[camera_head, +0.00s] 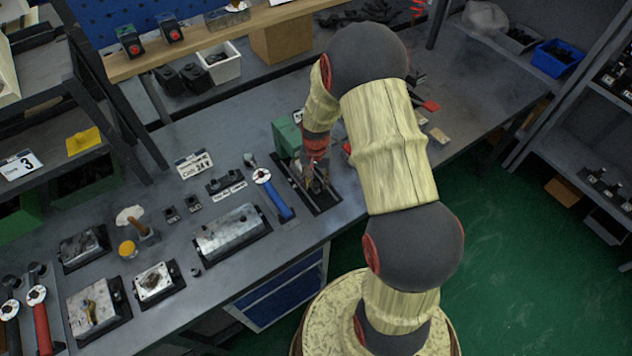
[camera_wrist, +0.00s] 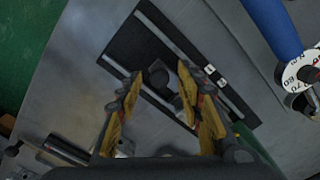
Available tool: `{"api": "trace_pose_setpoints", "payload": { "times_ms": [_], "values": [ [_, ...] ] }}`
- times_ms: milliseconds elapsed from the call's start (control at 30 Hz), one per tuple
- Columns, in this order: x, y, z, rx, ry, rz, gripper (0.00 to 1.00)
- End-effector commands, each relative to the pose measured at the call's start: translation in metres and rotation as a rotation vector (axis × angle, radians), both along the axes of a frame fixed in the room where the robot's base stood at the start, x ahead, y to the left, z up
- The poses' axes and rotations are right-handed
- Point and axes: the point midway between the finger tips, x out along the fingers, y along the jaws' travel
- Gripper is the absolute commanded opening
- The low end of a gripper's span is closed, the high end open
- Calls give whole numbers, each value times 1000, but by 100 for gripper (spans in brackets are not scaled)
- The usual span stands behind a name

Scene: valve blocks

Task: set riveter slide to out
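The riveter slide base is a black plate with pale rails, seen in the head view (camera_head: 322,203) under my gripper; a green housing (camera_head: 287,138) stands at its far end. In the wrist view the plate (camera_wrist: 133,48) runs diagonally, with a dark knob-like block (camera_wrist: 158,77) on it and two small white labels (camera_wrist: 215,77) beside it, too small to read. My gripper (camera_head: 318,186) is over the plate. In the wrist view its yellow fingers (camera_wrist: 156,90) are apart, with the dark block showing in the gap; I cannot tell whether they touch it. The slide's setting is unclear.
A blue-handled tool with a round dial (camera_head: 275,197) lies close to the left of the plate. A grey metal block (camera_head: 232,232) is farther left. A shelf board (camera_head: 205,52) runs along the back. The bench front edge is near the plate.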

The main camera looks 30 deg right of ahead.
Motion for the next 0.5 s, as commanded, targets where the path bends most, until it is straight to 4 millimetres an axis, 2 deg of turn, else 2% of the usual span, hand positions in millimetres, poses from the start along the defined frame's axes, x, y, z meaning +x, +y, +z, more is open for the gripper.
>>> {"api": "trace_pose_setpoints", "payload": {
  "times_ms": [200, 500],
  "values": [
    [0, 0, 0, 0, 0, 0, 37],
    [0, 0, 0, 0, 0, 0, 21]
  ]
}}
